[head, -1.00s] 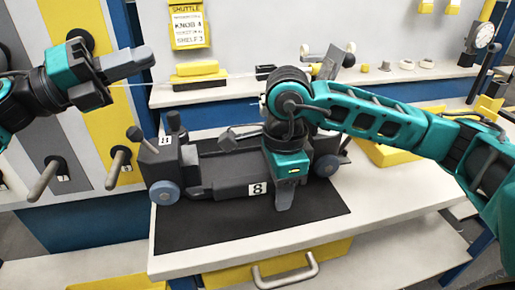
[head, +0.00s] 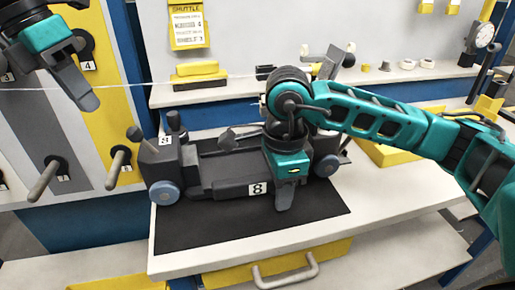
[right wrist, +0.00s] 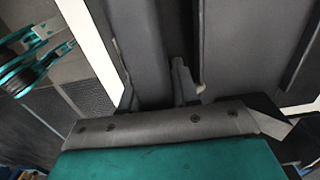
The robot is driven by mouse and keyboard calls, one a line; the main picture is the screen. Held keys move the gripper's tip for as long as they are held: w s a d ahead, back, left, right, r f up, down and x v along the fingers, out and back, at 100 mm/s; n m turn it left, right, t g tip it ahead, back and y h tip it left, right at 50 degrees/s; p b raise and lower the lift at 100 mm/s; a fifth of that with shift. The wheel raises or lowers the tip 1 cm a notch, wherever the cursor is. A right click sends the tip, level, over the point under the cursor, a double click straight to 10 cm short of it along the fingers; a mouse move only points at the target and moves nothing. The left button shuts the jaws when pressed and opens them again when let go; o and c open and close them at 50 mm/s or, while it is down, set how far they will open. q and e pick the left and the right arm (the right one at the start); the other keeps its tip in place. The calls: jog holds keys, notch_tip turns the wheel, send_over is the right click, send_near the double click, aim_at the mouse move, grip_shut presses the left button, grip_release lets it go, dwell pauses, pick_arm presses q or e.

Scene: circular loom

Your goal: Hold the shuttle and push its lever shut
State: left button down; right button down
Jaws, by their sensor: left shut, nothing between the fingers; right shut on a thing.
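The shuttle (head: 232,177) is a dark grey body with blue-grey wheels and an "8" label, lying on a black mat (head: 200,230) on the white bench. My right gripper (head: 284,196) is shut on the shuttle's front side, right of the label. In the right wrist view, the shuttle's dark body (right wrist: 135,45) fills the space ahead of the gripper. A dark lever with a blocky end (head: 228,138) stands tilted above the shuttle's top; whether it is the lever to be shut I cannot tell. My left gripper (head: 88,101) is shut and empty, up left of the shuttle, apart from it.
A striped panel with pegs (head: 118,165) stands at the left. A thin thread (head: 120,86) runs across behind the shuttle. A shelf at the back holds yellow blocks (head: 198,70) and small parts. A yellow drawer with a handle (head: 285,270) is below the bench.

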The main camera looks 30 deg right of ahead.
aim_at(135, 134)
jog(key=shift+s+f, duration=0.15)
jog(key=shift+f, duration=0.15)
pick_arm(q)
jog(key=x, duration=0.8)
jog(key=shift+f, duration=0.2)
jog(key=shift+d, duration=0.25)
dwell(1.3)
